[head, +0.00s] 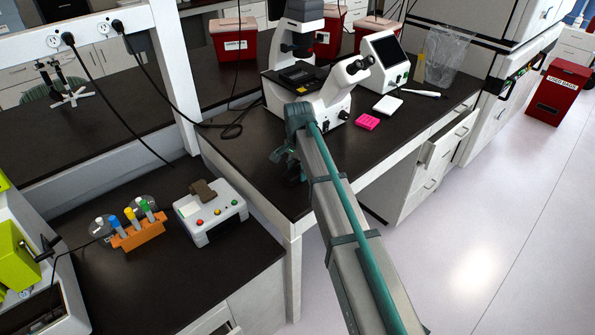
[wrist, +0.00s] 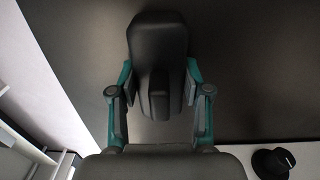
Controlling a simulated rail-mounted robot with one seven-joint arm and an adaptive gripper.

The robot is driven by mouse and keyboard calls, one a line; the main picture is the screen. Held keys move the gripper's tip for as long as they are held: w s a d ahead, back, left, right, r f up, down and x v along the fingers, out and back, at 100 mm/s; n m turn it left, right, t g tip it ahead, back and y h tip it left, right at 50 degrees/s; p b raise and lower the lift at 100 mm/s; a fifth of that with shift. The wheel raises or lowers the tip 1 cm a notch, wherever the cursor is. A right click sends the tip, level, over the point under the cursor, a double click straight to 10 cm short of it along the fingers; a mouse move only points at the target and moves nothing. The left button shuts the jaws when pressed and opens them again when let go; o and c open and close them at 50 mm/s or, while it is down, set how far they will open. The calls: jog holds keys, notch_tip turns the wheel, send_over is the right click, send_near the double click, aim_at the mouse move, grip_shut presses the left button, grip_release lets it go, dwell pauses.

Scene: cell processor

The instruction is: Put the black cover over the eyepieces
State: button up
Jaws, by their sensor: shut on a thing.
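The black cover (wrist: 157,38) is held between the fingers of my gripper (wrist: 160,98) in the wrist view, above the dark bench top. It is a dark, rounded block with a narrower ridge facing the camera. The white microscope (head: 320,100) stands on the bench in the head view, with its two eyepieces (head: 359,67) uncovered and pointing to the upper right. In the head view my gripper (head: 284,158) is at the front left of the microscope, low over the bench edge and apart from the eyepieces. My arm hides most of the gripper and the cover there.
A white screen device (head: 398,82), a pink rack (head: 367,122) and a clear bag (head: 443,58) stand right of the microscope. A drawer (head: 449,138) is open below. On the left bench are an orange tube rack (head: 139,233) and a white button box (head: 211,212).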

jog(key=shift+r, duration=0.15)
jog(key=shift+r, duration=0.6)
jog(key=s+d+r+b, duration=0.3)
jog(key=s+r+b, duration=0.2)
jog(key=s+r, duration=0.6)
jog(key=s, duration=0.2)
jog(key=shift+s+r, duration=0.25)
jog(key=shift+s, duration=0.1)
jog(key=shift+o, duration=1.4)
grip_shut()
